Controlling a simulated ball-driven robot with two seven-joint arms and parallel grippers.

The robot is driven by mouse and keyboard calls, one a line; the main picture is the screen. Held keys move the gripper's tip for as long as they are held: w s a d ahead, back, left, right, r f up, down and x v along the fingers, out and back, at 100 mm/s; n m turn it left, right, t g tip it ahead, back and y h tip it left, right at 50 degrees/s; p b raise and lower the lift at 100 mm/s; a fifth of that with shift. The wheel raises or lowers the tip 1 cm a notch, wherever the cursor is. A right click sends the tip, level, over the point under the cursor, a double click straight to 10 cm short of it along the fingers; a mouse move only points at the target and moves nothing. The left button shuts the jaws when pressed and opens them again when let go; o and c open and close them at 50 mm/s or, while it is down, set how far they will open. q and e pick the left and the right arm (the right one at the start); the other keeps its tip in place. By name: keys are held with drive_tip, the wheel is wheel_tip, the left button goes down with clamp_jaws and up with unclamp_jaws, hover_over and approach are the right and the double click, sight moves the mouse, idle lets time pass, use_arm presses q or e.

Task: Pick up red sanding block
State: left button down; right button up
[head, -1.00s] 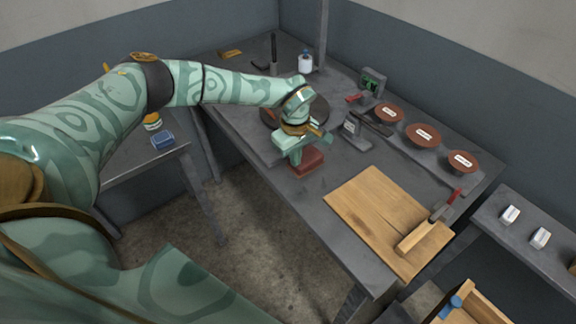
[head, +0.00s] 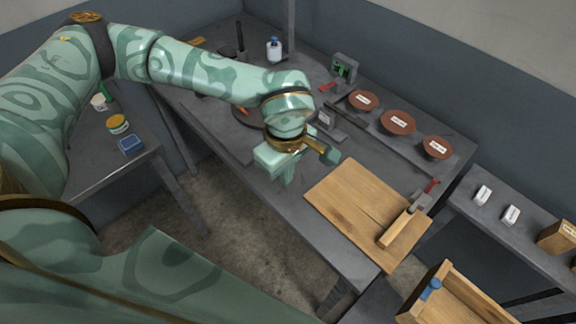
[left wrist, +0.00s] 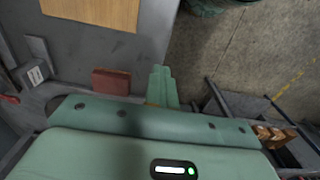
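The red sanding block (left wrist: 111,81) lies flat on the grey workbench (left wrist: 100,45) near its edge in the left wrist view. In the head view my left gripper and wrist hide it. My left gripper (head: 287,178) points down over the near edge of the bench. Its fingers (left wrist: 162,82) are together at the middle of the palm, with nothing visible between them. In the left wrist view they are just right of the block, with a small gap. My right gripper is in neither view.
A wooden board (head: 350,200) with a wood-handled tool lies right of the gripper. Three brown discs (head: 398,122) line the far side. A small block with a white label (left wrist: 36,73) stands left of the red block. A side table with a blue block (head: 131,145) is at left.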

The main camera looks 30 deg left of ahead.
use_arm(q)
drive_tip(key=shift+c, duration=2.2)
unclamp_jaws()
drive_tip(key=shift+a, duration=0.15)
